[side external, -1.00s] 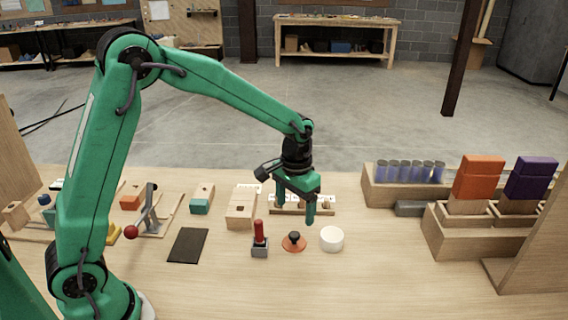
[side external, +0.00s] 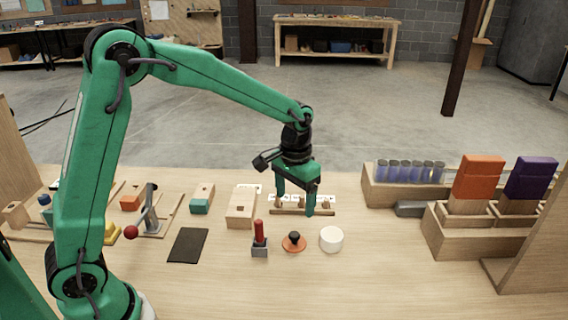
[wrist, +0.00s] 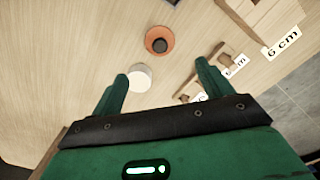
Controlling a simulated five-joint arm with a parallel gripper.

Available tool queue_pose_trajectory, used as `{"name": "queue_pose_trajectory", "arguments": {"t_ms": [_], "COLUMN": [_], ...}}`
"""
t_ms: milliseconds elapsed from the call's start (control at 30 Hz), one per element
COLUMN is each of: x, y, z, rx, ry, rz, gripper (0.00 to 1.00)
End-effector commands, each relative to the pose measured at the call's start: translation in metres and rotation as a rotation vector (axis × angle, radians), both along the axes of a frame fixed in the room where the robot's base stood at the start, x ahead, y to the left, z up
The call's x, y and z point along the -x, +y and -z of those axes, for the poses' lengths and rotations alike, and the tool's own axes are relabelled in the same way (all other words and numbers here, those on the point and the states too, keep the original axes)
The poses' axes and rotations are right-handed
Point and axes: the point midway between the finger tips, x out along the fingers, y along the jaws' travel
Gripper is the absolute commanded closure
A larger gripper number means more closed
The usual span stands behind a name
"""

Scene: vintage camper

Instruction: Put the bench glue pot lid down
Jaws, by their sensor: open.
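The lid, an orange disc with a black knob (side external: 294,244), lies knob up on the wooden bench. It also shows near the top centre of the wrist view (wrist: 160,33). A white round pot (side external: 331,240) stands just right of it in the side view, with a small gap between them. The pot also shows between my fingers in the wrist view (wrist: 140,77). My gripper (side external: 296,209) is open and empty, its fingers pointing down above the bench, behind the lid in the side view. Neither finger touches the lid or pot.
A red-handled tool (side external: 259,240) stands left of the lid. A labelled wooden rack (side external: 318,211) and a wooden block (side external: 241,208) sit near my gripper. A dark mat (side external: 188,245) lies further left. A tube rack (side external: 400,187) stands right. The bench right of the pot is clear.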

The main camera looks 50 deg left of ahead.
Motion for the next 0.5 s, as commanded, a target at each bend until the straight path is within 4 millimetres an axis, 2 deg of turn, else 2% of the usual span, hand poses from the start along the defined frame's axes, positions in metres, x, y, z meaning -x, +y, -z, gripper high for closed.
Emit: {"name": "queue_pose_trajectory", "arguments": {"t_ms": [267,500], "x": [0.019,0.055], "y": [0.007,0.017], "z": [-0.031,-0.069], "rx": [0.005,0.010], "ry": [-0.055,-0.136], "rz": [-0.001,-0.002], "gripper": [0.21,0.21]}}
